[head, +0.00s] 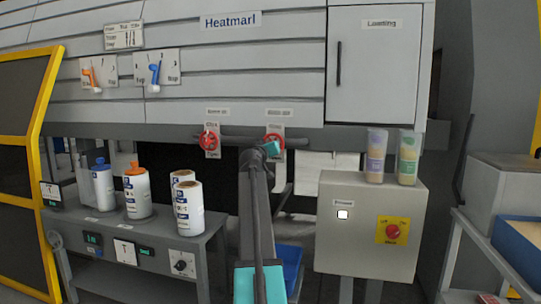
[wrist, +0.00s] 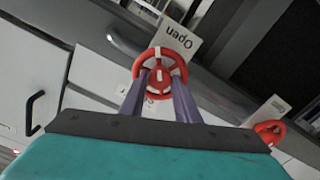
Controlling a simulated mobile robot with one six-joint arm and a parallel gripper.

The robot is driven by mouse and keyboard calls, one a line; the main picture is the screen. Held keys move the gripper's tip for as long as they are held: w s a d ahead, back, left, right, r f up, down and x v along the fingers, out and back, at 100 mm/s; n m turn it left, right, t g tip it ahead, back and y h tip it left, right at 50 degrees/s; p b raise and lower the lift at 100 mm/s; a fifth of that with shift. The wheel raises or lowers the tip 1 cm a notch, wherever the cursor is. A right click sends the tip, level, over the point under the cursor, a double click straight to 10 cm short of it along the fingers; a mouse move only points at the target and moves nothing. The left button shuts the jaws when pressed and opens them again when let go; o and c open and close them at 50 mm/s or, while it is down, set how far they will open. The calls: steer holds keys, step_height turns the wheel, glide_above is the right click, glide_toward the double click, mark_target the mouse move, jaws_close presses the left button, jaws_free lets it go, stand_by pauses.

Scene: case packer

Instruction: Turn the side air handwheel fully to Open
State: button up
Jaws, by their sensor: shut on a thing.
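Two red handwheels sit side by side on the pipe under the grey machine panel. My gripper is at the right handwheel (head: 273,138), whose small label above is too blurred to read surely. In the wrist view this handwheel (wrist: 160,53) lies between the purple fingertips of my gripper (wrist: 160,82), which are shut on it. A plate reading "Open" (wrist: 180,38) shows upside down behind the wheel. White marks show on the wheel's rim and hub. The left handwheel (head: 209,141) is free of the gripper and also shows in the wrist view (wrist: 268,131).
A grey control box (head: 375,230) with a red knob stands right of my arm, with two tumblers (head: 408,158) on top. A grey bench (head: 150,238) with several white bottles stands at the left. A yellow-framed guard (head: 35,130) is at the far left.

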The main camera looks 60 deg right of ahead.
steer(key=shift+f+m+b, duration=0.1)
steer(key=shift+m+b, duration=2.85)
steer(key=shift+m, duration=0.65)
steer(key=o, duration=1)
steer(key=shift+o, duration=0.2)
steer(key=shift+a, duration=0.1)
steer(key=p+v, duration=0.3)
steer(key=v, duration=1)
steer(key=shift+a+p, duration=0.25)
steer(key=shift+p, duration=0.1)
steer(key=shift+s, duration=0.1)
